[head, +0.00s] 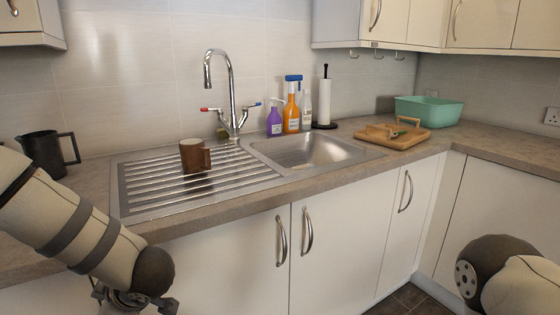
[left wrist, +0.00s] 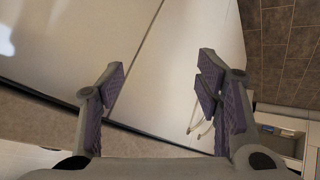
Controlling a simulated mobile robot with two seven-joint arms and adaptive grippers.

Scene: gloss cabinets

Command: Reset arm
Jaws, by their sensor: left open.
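My left gripper (head: 134,300) is at the lower left of the head view, in front of the white cabinet fronts and below the counter edge. The bottom of the frame cuts it off. In the left wrist view my left gripper (left wrist: 163,80) has its two purple-padded fingers spread wide, with nothing between them but cabinet fronts behind. Part of my right arm shows at the lower right of the head view. Its gripper is outside the frame.
The counter (head: 82,195) holds a brown mug (head: 192,157) on the draining board, a dark jug (head: 44,154) near my left arm, several bottles, a wooden board (head: 398,137) and a green basin (head: 428,111). Cabinet handles (head: 307,231) stick out below. Floor shows at the bottom.

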